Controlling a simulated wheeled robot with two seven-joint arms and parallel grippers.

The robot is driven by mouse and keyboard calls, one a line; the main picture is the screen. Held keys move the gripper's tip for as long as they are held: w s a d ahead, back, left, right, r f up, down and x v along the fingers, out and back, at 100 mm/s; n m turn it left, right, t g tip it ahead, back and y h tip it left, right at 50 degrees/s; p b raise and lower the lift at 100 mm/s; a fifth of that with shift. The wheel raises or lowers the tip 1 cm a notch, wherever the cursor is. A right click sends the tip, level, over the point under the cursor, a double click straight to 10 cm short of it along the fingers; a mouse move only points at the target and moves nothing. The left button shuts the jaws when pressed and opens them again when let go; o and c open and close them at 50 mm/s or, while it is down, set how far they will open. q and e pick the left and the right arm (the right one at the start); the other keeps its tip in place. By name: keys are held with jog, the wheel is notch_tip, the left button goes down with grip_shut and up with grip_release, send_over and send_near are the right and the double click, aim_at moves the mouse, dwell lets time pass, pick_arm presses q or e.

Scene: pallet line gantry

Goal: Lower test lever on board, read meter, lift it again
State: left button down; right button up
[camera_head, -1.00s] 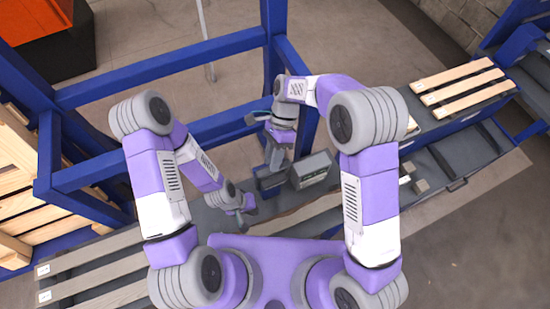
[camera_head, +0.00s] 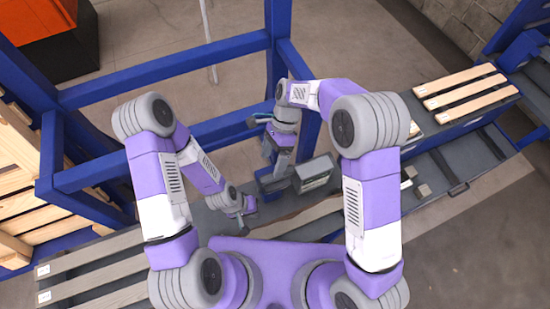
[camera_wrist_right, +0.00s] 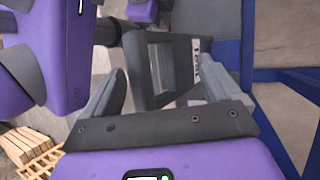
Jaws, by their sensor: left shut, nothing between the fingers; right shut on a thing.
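In the head view this gripper (camera_head: 274,160) points down above a small blue box (camera_head: 271,183). A grey box (camera_head: 315,174) with a pale face stands just right of it, possibly the meter. Its reading is too small to make out. My left gripper (camera_head: 243,213) is shut and empty, low and to the left of the blue box. The right fingers' contact with the lever is hard to see in the head view.
Blue gantry beams (camera_head: 170,83) stand behind and left of the arms. Grey slats (camera_head: 100,262) run at the lower left. A wooden pallet stack (camera_head: 20,205) stands at the left edge.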

jog(key=shift+o, duration=0.2)
jog(key=shift+w+a+f, duration=0.15)
jog(key=shift+w+f, duration=0.15)
jog(key=shift+w, duration=0.5)
jog(key=shift+w+r+p, duration=0.25)
jog(key=shift+w+p, duration=0.05)
jog(key=shift+w, duration=0.4)
jog(key=shift+c, duration=1.4)
jog(key=w+r, duration=0.1)
jog(key=w, duration=0.5)
jog(key=shift+w+a+r, duration=0.15)
jog(key=shift+w, duration=0.05)
notch_tip(320, 180, up, 10)
jog(key=shift+a+r+b, duration=0.15)
jog(key=shift+r+b, duration=0.05)
jog(key=shift+b, duration=0.15)
